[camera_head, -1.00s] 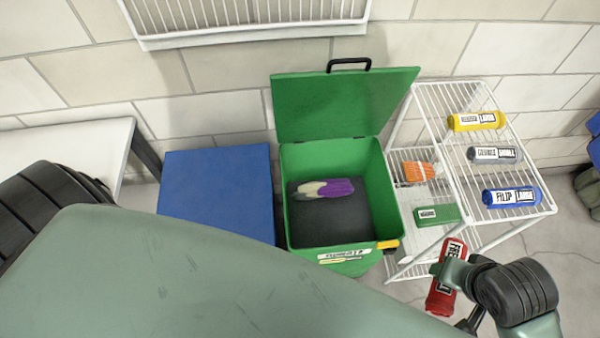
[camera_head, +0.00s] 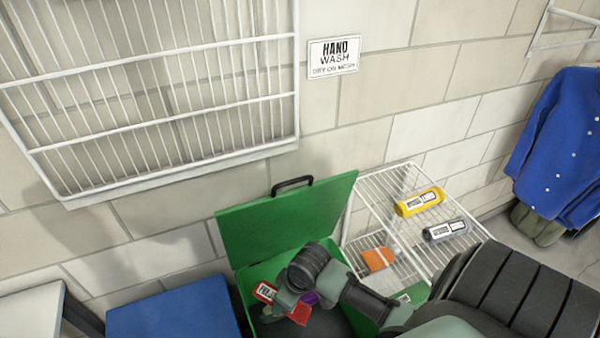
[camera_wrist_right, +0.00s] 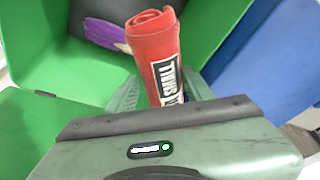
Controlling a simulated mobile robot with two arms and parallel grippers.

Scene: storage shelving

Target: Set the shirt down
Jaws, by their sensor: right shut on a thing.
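The red rolled shirt (camera_head: 301,313) with a white label is held by my right gripper (camera_head: 287,302) over the open green bin (camera_head: 228,236) in the head view. In the right wrist view the red shirt (camera_wrist_right: 152,48) stands out between the fingers of the right gripper (camera_wrist_right: 158,92), which is shut on it. The bin's green walls (camera_wrist_right: 55,75) surround it there. A purple and white item (camera_wrist_right: 104,33) lies on the dark bin floor beyond the shirt. My arm partly hides the bin in the head view. My left gripper is not in view.
A white wire rack (camera_head: 372,212) right of the bin holds a yellow roll (camera_head: 420,201), a grey roll (camera_head: 445,230) and an orange item (camera_head: 378,259). A blue box (camera_head: 170,312) stands left. The bin's raised lid (camera_head: 285,217) leans at the back.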

